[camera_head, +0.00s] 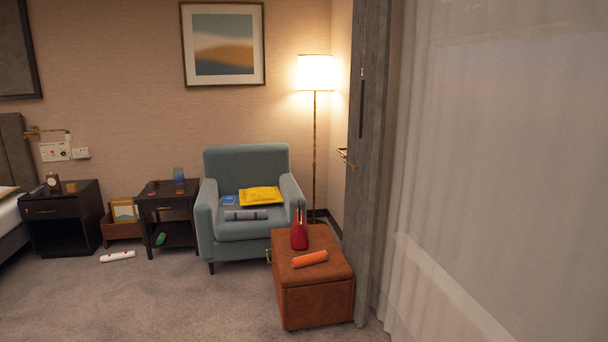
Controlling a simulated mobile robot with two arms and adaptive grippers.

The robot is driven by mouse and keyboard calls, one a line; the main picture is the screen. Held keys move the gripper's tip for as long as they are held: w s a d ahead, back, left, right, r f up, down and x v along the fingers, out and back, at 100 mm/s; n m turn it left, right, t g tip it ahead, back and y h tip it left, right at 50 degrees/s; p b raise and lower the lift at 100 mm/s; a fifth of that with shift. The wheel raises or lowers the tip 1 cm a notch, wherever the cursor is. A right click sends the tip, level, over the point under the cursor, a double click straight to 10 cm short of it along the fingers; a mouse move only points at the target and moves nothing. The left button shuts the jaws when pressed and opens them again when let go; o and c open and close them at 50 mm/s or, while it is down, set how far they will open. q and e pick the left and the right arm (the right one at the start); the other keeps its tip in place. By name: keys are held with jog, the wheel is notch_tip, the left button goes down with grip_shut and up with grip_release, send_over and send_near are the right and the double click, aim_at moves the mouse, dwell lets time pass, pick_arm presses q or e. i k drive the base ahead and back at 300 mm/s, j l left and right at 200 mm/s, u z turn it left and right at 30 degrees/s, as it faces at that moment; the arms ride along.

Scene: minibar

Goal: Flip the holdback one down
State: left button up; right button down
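A small brass holdback (347,157) shows at the left edge of the grey-brown curtain (378,200), about halfway up its height. Its short arm sticks out to the left and looks roughly level. Part of it may be hidden by the curtain. A thin dark vertical bar (362,108) hangs higher on the same curtain. Neither of my grippers is in view.
A brown ottoman (305,301) with a red bag (299,232) and an orange roll (310,258) stands just left of the curtain. Behind it are a blue armchair (220,161) and a lit floor lamp (315,73). Carpet (190,305) is clear in front.

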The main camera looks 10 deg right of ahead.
aim_at(355, 169)
jog(key=i+l+z, duration=0.1)
jog(key=i+l, duration=0.15)
jog(key=i, duration=0.2)
jog(key=i+l+z, duration=0.1)
jog(key=i+l, duration=0.15)
jog(key=i, duration=0.15)
jog(key=i+l+z, duration=0.1)
jog(key=i, duration=0.35)
